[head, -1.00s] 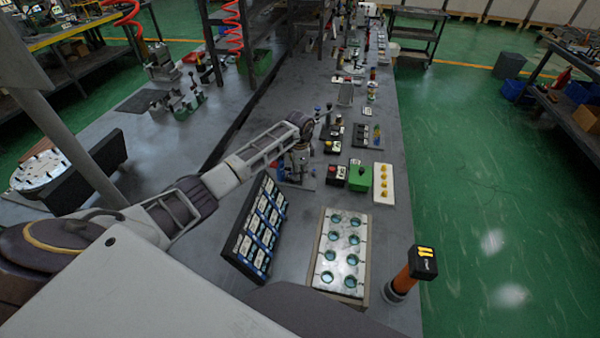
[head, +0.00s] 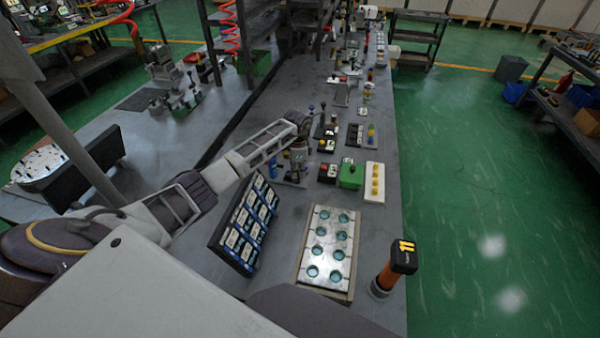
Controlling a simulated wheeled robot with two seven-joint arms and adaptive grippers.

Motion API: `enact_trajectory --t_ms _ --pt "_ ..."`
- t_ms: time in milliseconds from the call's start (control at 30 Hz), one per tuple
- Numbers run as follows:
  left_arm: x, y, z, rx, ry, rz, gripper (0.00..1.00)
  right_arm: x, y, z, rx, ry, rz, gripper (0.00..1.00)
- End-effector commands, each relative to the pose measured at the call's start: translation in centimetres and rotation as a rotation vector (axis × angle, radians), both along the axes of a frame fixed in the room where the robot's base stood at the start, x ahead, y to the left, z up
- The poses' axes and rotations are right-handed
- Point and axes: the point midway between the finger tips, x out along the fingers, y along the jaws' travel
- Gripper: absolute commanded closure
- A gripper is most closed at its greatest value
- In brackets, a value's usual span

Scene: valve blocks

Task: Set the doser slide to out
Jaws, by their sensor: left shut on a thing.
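My left arm reaches along the bench from the left, and my left gripper (head: 297,158) points down at its end. It is shut on a small part of a low fixture (head: 290,181) on the bench. The fixture, which may be the doser, shows a little blue beside the gripper. The gripper covers most of it, so I cannot make out the slide or its setting. My right gripper is out of view.
A green box (head: 350,176) and a white strip with yellow knobs (head: 375,184) stand right of the gripper. A tilted dark panel of labelled tiles (head: 243,226), a plate with round holes (head: 328,251) and an orange-black post (head: 393,268) are nearer. Green floor lies beyond the right bench edge.

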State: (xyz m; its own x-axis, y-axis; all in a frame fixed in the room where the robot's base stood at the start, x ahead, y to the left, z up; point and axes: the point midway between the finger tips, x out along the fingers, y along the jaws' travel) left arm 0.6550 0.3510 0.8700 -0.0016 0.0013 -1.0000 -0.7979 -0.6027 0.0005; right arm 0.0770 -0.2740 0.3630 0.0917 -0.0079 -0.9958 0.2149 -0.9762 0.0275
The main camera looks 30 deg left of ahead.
Motion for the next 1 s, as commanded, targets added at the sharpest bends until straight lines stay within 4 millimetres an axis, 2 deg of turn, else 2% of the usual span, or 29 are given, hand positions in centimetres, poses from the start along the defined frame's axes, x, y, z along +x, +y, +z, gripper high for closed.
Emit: enact_trajectory --t_ms 500,767,800,1000 --pt "0.9 -2.2 0.1 -0.004 -0.006 0.0 1.0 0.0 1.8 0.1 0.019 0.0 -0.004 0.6" --pt "0.9 -2.4 0.1 -0.007 -0.006 -0.001 1.0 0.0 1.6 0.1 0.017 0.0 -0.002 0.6" --pt "0.9 -2.4 0.1 -0.007 -0.006 -0.001 0.84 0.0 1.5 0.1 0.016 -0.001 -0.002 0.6" --pt "0.9 -2.3 0.1 -0.006 -0.006 -0.001 0.61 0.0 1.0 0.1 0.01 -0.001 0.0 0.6"
